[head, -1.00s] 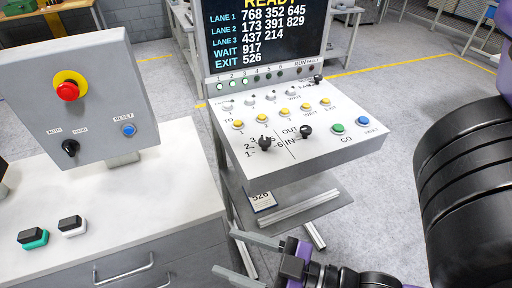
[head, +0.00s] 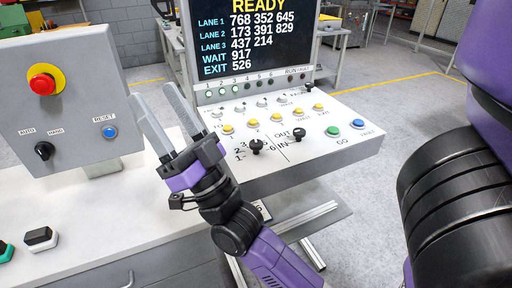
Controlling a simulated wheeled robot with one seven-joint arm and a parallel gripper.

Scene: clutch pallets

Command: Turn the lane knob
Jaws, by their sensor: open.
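The lane knob (head: 256,146) is a small black knob on the sloped white control panel (head: 330,158), beside handwritten-style numbers such as 3, 2 and 1. A second black knob (head: 299,134) sits to its right by the OUT and IN labels. My gripper (head: 164,115) is open and empty, with two long grey fingers pointing up and away. It is left of the panel's left edge, apart from both knobs. Nothing hides the lane knob, but its pointer direction is too small to tell.
Above the panel a screen (head: 255,40) reads READY with lane numbers. Yellow buttons (head: 276,118), a green GO button (head: 332,132) and a blue button (head: 358,124) are on the panel. At left stands a grey box with a red emergency button (head: 42,84) over a white bench (head: 75,220).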

